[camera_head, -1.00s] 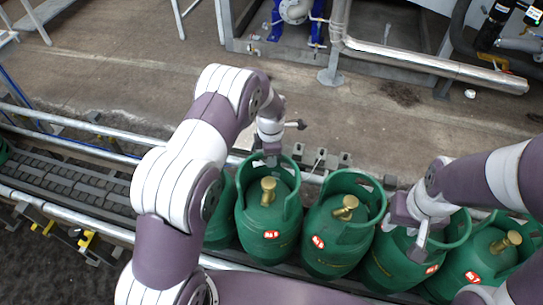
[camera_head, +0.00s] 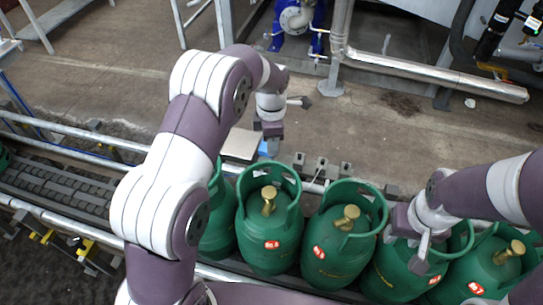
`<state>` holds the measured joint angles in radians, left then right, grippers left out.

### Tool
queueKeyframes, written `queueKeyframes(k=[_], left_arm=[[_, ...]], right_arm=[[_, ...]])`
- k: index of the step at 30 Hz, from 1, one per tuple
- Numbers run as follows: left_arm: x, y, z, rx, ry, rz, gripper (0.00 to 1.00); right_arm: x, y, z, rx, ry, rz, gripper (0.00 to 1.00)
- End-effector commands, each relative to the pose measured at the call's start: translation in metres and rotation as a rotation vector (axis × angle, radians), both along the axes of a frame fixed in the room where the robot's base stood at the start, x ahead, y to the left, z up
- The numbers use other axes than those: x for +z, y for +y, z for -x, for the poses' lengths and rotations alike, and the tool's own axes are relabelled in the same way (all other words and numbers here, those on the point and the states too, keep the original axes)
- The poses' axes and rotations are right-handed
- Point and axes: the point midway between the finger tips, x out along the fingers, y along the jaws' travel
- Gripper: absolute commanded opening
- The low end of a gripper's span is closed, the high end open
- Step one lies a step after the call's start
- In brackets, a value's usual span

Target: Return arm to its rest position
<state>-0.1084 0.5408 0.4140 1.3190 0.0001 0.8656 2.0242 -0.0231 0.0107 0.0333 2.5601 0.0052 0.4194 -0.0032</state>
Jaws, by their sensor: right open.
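My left gripper (camera_head: 272,143) points down above the far side of the conveyor, behind the green cylinders, and its fingers are too small to tell open from shut. My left arm covers part of the leftmost cylinder (camera_head: 215,228). Two more green cylinders with brass valves, one left of centre (camera_head: 268,235) and one near the middle (camera_head: 335,255), stand upright in the row. My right gripper (camera_head: 415,250) is open at the collar of the fourth cylinder (camera_head: 385,275); I cannot tell whether it touches. A further cylinder (camera_head: 490,265) stands at the right, partly behind my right arm.
A pale flat box (camera_head: 240,144) lies beyond the far rail by my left gripper. Pipes (camera_head: 430,72) and a blue pump (camera_head: 283,30) stand at the back.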

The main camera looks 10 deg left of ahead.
Motion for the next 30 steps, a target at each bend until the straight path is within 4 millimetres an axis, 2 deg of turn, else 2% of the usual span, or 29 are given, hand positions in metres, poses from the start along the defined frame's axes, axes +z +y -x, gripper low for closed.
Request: queueKeyframes(k=[3, 6, 19, 21, 23, 25, 27, 29, 30], left_arm=[[0.013, 0.000, 0.000, 0.000, 0.000, 0.000, 0.35], [0.017, 0.000, 0.000, 0.000, 0.000, 0.000, 0.35], [0.017, 0.000, 0.000, -0.003, 0.001, 0.000, 0.35], [0.017, 0.000, 0.000, -0.055, -0.001, -0.001, 0.35], [0.017, 0.000, -0.004, -0.186, -0.020, 0.000, 0.35], [0.004, 0.001, 0.005, -0.448, -0.016, -0.003, 0.35], [-0.003, 0.004, 0.031, -0.797, -0.007, -0.004, 0.35], [0.004, 0.010, 0.059, -1.114, -0.013, -0.008, 0.35], [0.010, 0.015, 0.081, -1.317, -0.018, -0.014, 0.35]], right_arm=[[-0.001, 0.000, 0.000, 0.000, 0.000, 0.000, 0.43], [-0.001, 0.000, 0.000, 0.000, 0.000, 0.000, 0.43], [-0.001, 0.000, 0.000, 0.000, 0.000, 0.000, 0.43], [-0.001, 0.000, 0.000, 0.000, 0.000, 0.000, 0.43], [-0.001, 0.000, 0.000, 0.000, 0.000, 0.000, 0.43], [-0.001, 0.000, 0.000, 0.000, 0.000, 0.000, 0.43], [0.001, 0.000, 0.000, 0.000, 0.000, 0.000, 0.43], [0.004, 0.000, 0.000, 0.000, 0.000, 0.000, 0.43], [0.006, 0.000, 0.000, 0.000, 0.000, 0.000, 0.43]])
